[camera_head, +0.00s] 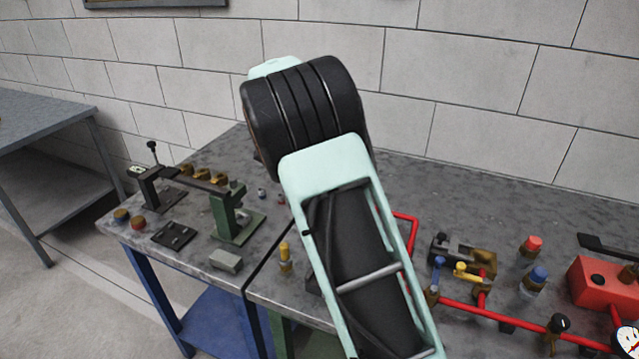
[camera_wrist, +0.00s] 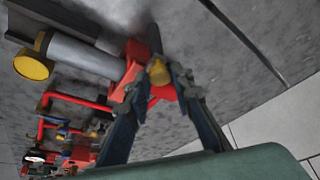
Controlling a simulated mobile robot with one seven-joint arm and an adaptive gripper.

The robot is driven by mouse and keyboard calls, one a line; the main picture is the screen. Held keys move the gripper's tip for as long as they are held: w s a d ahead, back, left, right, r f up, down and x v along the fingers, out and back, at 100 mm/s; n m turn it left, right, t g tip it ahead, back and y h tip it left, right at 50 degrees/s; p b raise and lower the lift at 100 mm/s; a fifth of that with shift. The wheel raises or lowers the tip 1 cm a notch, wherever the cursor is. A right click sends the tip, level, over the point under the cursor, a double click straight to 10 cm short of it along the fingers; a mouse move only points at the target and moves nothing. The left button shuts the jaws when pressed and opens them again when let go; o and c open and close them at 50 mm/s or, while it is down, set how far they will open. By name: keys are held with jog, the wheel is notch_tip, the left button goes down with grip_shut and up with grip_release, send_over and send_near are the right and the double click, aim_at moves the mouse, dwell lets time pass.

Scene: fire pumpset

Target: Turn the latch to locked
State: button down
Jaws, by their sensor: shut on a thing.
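My gripper (camera_wrist: 162,82) shows in the wrist view with its two fingers shut on a small brass-yellow knob (camera_wrist: 159,71). The knob sits against a red fitting (camera_wrist: 134,58) on the grey bench top. I take this knob to be part of the latch, but the fingers cover much of it, and whether it stands at locked cannot be told. In the head view my own arm fills the middle and hides the gripper and the knob.
In the wrist view a grey cylinder with a yellow cap (camera_wrist: 34,67) lies close to the red fitting. Red piping (camera_head: 480,309) and a red box (camera_head: 594,283) are on the bench's right. A green stand (camera_head: 228,217) and small parts are at left.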

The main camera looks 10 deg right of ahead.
jog(key=shift+m, duration=0.6)
jog(key=c, duration=1.7)
grip_release()
jog(key=v, duration=1.2)
jog(key=shift+w, duration=0.2)
